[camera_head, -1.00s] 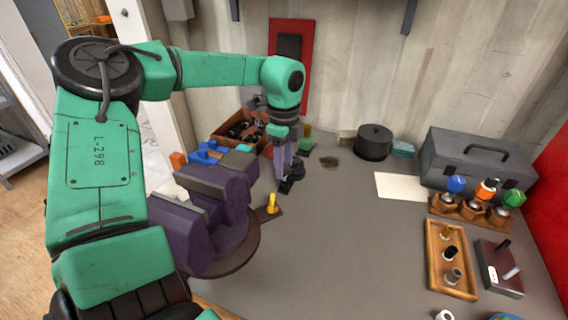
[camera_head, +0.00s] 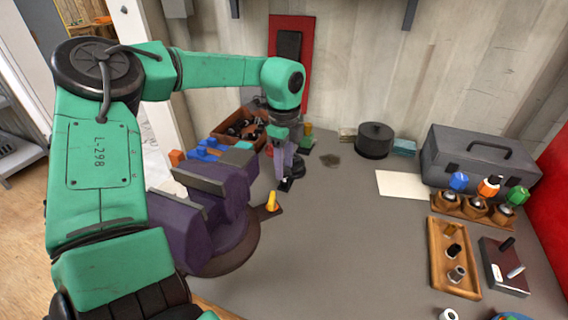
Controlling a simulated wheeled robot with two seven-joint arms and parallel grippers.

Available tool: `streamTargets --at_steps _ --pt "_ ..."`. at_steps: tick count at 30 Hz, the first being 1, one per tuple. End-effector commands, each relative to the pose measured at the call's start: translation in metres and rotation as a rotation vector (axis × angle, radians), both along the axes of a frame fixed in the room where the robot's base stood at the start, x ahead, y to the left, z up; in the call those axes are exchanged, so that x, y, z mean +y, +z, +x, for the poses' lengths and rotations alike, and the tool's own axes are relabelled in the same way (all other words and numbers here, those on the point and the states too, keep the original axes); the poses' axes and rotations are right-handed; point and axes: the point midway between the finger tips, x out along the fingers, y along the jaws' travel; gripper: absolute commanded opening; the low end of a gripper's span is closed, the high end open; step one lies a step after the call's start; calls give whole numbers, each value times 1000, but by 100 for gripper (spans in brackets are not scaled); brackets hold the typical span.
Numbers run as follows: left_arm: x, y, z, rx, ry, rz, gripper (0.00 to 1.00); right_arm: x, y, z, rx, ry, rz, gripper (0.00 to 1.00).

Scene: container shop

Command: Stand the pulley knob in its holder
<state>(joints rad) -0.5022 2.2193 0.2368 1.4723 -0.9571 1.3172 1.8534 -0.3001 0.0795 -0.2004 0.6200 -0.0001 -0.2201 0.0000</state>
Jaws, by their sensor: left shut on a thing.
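My left gripper (camera_head: 287,178) points down over the grey bench, just behind and right of the purple vise. It is shut on a small dark thing, mostly hidden by the fingers and too small to identify surely as the pulley knob. A yellow peg-like piece (camera_head: 272,201) stands on a small dark plate nearer to me, just below the gripper in the picture. A wooden tray (camera_head: 436,275) at the right carries several small knob-like pieces. I cannot tell which piece is the pulley knob's holder. My right gripper is not in view.
The purple vise (camera_head: 228,208) stands close left of the gripper. A brown bin (camera_head: 222,131), a black round pot (camera_head: 374,140) and a grey toolbox (camera_head: 480,160) line the back. A rack with blue, orange and green knobs (camera_head: 460,207) stands right. The bench's middle is clear.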

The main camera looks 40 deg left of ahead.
Motion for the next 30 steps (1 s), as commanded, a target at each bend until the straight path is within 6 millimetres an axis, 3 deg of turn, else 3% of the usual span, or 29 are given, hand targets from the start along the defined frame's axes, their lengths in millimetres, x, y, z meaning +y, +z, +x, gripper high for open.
streamTargets --at_steps 14,15,18,26,30 --pt "0 -5 0 0 0 0 0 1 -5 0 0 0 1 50" --pt "0 -5 0 0 0 0 48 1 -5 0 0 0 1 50" --pt "0 -5 0 0 0 0 79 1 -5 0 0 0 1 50" --pt "0 -5 0 0 0 0 79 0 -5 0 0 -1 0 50" --pt "0 5 0 -2 -1 1 79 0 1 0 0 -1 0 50"
